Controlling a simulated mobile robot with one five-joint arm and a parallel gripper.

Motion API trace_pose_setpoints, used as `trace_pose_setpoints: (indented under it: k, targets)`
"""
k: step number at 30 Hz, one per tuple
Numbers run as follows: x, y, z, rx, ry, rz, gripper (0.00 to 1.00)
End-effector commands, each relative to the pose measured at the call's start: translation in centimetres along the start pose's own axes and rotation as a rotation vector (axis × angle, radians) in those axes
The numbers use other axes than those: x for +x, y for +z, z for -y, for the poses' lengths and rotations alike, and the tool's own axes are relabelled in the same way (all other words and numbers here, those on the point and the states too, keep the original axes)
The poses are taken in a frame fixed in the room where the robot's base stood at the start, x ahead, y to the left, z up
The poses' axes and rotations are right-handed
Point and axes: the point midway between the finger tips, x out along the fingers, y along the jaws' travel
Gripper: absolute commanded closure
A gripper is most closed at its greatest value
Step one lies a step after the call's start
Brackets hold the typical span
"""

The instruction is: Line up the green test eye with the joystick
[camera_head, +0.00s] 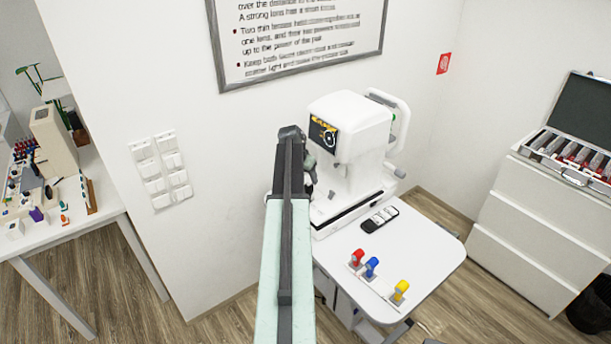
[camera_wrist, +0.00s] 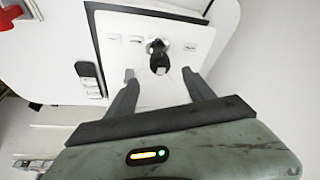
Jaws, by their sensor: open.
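The white eye-test machine (camera_head: 350,130) stands on a white table, its screen (camera_head: 323,135) showing a yellow ring-like graphic. In the wrist view, the black joystick (camera_wrist: 157,50) rises from the machine's white base plate. My gripper (camera_wrist: 158,74) is open, with one finger on each side of the joystick; it holds nothing, and I cannot tell whether a finger touches it. In the head view, my arm hides most of the gripper and the joystick. A small green patch (camera_head: 393,121) shows at the machine's far right side, perhaps the green test eye, mostly hidden.
Red (camera_head: 357,257), blue (camera_head: 371,266) and yellow (camera_head: 400,290) test eyes stand on the table's front part. A black remote (camera_head: 380,219) lies beside the machine. A white cabinet (camera_head: 545,225) with an open lens case stands right. A cluttered table (camera_head: 75,230) is left.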

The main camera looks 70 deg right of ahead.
Motion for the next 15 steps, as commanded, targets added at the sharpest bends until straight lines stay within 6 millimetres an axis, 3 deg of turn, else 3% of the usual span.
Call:
trace_pose_setpoints:
  k: [5, 15]
  targets:
    - [1.6, 0.2, 0.1, -0.001, 0.000, 0.001, 0.38]
    - [7.5, 0.3, 0.1, -0.002, 0.000, 0.001, 0.38]
